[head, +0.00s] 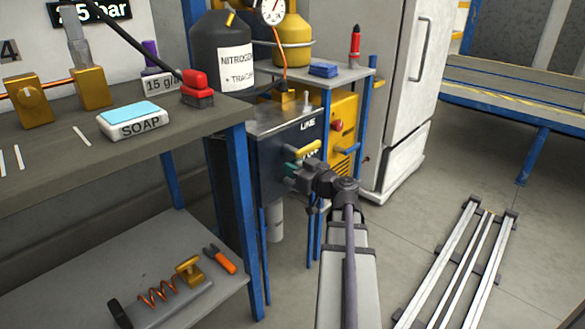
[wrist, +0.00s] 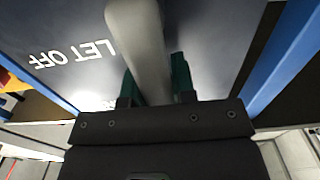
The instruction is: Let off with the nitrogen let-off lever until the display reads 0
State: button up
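My gripper (head: 291,172) is at the front of a dark panel (head: 272,158), below a yellow lever (head: 307,147). In the wrist view, its green fingertips (wrist: 158,85) stand on either side of a pale grey, rounded bar beside the upside-down words "LET OFF" (wrist: 72,53). The bar (wrist: 140,40) looks like the let-off lever; whether the fingers press on it I cannot tell. In the head view my gripper hides it.
A workbench (head: 60,175) with soap (head: 135,120) and a red-topped block (head: 197,88) stands at left. A dark nitrogen cylinder (head: 220,40) stands behind the panel. Blue posts (head: 246,220) flank the panel closely. Floor on the right is open around rails (head: 470,270).

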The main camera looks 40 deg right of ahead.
jog(key=o, duration=0.4)
jog(key=shift+o, duration=0.2)
jog(key=s, duration=1)
jog(key=shift+s+d, duration=0.4)
